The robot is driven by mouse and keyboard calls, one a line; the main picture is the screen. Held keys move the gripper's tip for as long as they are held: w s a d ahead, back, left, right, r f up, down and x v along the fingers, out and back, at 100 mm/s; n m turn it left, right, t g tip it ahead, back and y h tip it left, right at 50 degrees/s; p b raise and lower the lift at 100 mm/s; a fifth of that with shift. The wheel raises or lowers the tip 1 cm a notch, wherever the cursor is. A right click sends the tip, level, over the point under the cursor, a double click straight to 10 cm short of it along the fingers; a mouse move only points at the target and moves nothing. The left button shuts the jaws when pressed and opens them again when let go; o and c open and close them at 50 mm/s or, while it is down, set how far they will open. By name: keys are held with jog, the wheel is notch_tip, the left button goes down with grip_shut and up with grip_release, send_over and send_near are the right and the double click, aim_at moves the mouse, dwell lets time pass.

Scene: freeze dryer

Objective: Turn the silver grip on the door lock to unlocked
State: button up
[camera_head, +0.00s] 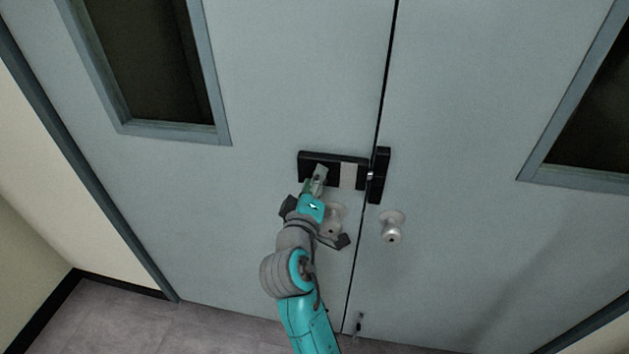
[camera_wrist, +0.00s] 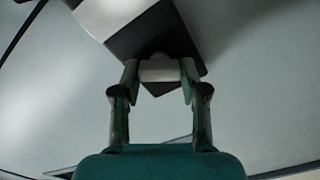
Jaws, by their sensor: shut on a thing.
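The door lock (camera_head: 348,176) is a black box with a pale section, mounted on the left door leaf beside the centre seam. Its silver grip (camera_wrist: 160,71) shows in the wrist view as a pale bar in front of the black lock body (camera_wrist: 152,38). My gripper (camera_head: 318,180) is at the left part of the lock in the head view. In the wrist view its two fingers (camera_wrist: 160,78) are shut on the silver grip, one on each side. In the head view my gripper hides most of the grip. I cannot tell the grip's exact turn angle.
A black catch (camera_head: 378,175) is on the right leaf next to the seam. A round silver knob (camera_head: 392,227) is below it, and another knob (camera_head: 334,218) on the left leaf is partly behind my arm. Dark windows (camera_head: 155,60) are above. The grey floor (camera_head: 215,325) is clear.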

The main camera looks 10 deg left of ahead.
jog(key=n, duration=0.5)
jog(key=shift+f+n, duration=0.15)
jog(key=shift+n, duration=0.25)
dwell(0.4)
jog(key=o, duration=1.1)
jog(key=shift+o, duration=0.2)
jog(key=s, duration=1.2)
jog(key=shift+a, duration=0.25)
